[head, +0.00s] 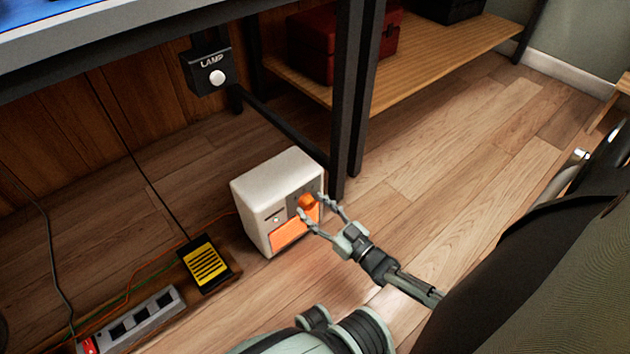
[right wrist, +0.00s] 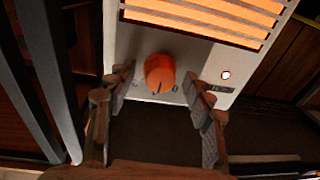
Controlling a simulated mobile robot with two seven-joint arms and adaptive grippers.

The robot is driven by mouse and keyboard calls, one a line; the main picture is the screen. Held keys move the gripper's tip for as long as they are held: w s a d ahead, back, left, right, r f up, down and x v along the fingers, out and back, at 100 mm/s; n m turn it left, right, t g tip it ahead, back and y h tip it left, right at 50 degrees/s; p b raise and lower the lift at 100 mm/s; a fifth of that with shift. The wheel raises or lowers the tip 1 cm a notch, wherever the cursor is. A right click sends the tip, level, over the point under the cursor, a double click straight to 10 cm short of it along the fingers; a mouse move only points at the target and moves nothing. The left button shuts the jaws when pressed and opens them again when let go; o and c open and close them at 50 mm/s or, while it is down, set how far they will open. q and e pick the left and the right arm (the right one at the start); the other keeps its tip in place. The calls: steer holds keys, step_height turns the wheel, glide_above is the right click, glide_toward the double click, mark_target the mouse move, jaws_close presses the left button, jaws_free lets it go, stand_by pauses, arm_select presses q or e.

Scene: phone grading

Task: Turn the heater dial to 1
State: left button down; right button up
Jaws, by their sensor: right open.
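The heater (head: 265,187) is a small white box on the floor under the desk, with a glowing orange grille (head: 295,232). Its round orange dial (head: 306,201) is on the front face. In the right wrist view the dial (right wrist: 160,72) has a dark pointer mark at its lower edge, with a "0" printed just right of it; other markings are too small to read. My right gripper (head: 311,207) is open in front of the heater. In the right wrist view its fingers (right wrist: 160,92) stand on either side of the dial, with gaps. My left gripper is not in view.
A desk leg (head: 345,120) stands close behind the heater. A power strip (head: 130,320) and a black-and-yellow box (head: 206,265) with cables lie left of it. A lamp switch box (head: 208,68) hangs above. The floor at right is clear.

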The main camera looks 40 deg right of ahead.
steer(key=s+d, duration=0.2)
steer(key=s, duration=0.9)
steer(key=shift+s+f, duration=0.4)
steer(key=shift+f, duration=0.05)
